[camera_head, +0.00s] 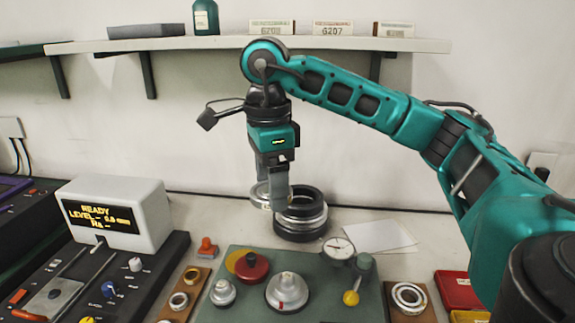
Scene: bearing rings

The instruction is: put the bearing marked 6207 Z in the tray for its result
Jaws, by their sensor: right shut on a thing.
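My right gripper (276,192) reaches down from above at the back middle of the bench. It is shut on what looks like a pale metal bearing ring (260,196), partly hidden by the fingers. Just right of it stands a stack of dark and silver rings (302,218), close to the fingertips; I cannot tell if they touch. No marking 6207 Z is legible on any bearing. A red tray (457,289) lies at the right, with a yellow tray (468,317) in front of it, cut by the frame edge. My left gripper is not in view.
A tester with a white display box (115,213) reading READY stands at left. A green mat (335,298) holds knobbed parts and a dial gauge (338,249). Brown boards with rings (409,297) flank it. White paper (378,237) lies behind. A shelf (220,43) runs above.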

